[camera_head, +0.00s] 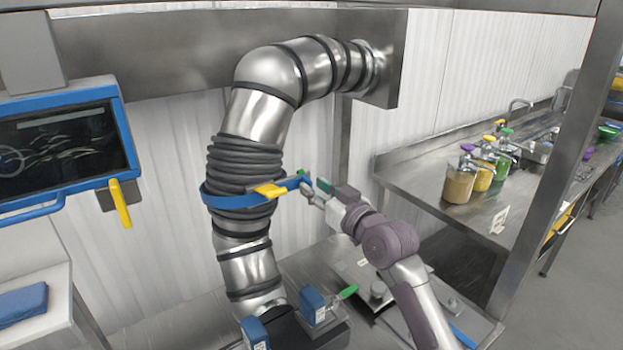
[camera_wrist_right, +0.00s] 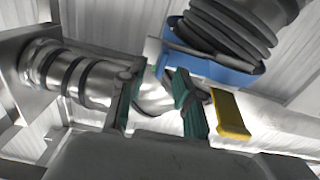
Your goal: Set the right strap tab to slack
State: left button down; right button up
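A blue strap (camera_head: 232,200) circles the black ribbed sleeve of a steel pipe; the wrist view shows it too (camera_wrist_right: 220,68). A yellow tab (camera_head: 268,190) lies on the strap's front right side. In the wrist view the yellow tab (camera_wrist_right: 230,115) is just right of my fingers, outside the gap. My right gripper (camera_head: 314,187) is at the strap's right end. Its green finger pads stand apart in the wrist view (camera_wrist_right: 157,95). A pale blue piece (camera_wrist_right: 152,50) shows beyond the gap; I cannot tell whether the fingers touch it. My left gripper is not in view.
A blue-framed screen (camera_head: 65,145) with a yellow handle (camera_head: 121,204) is at left. Blue clamps (camera_head: 312,305), one with a green lever (camera_head: 347,292), sit below the pipe.

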jog(key=shift+x, duration=1.05)
grip_shut()
